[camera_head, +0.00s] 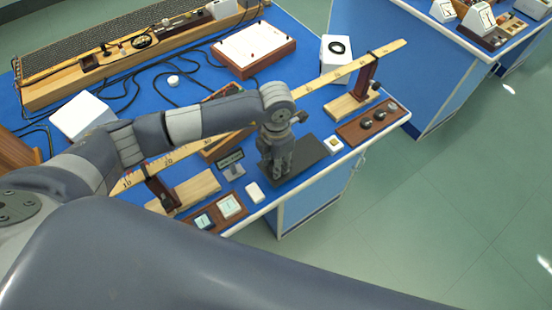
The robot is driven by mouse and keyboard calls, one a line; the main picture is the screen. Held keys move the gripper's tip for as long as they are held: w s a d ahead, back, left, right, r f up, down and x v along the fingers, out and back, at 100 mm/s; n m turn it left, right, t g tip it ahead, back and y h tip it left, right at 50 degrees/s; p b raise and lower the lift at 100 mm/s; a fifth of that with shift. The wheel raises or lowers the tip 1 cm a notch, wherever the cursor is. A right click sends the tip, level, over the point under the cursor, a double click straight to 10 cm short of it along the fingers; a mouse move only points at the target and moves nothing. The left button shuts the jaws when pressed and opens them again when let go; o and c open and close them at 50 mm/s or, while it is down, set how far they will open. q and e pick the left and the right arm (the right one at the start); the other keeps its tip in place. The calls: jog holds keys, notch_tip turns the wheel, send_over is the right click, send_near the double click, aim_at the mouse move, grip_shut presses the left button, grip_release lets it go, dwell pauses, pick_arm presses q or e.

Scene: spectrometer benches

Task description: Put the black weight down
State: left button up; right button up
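My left gripper (279,172) points down over a dark grey mat (312,160) near the front edge of the blue bench. Its fingertips are close to the mat's left part. The fingers are small and dark here, and I cannot tell whether they are open or shut, or whether a black weight is between them. Small dark round pieces (366,123) sit on a brown wooden board (350,132) to the right of the mat. My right gripper is not in view.
A long yellow ruler (325,76) on wooden stands runs behind the gripper. The bench edge is close in front.

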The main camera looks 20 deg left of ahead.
pick_arm(q)
jog(key=shift+f, duration=0.2)
jog(key=shift+f, duration=0.1)
jog(key=shift+f+b, duration=0.15)
jog(key=shift+b, duration=0.15)
jog(key=o, duration=1.2)
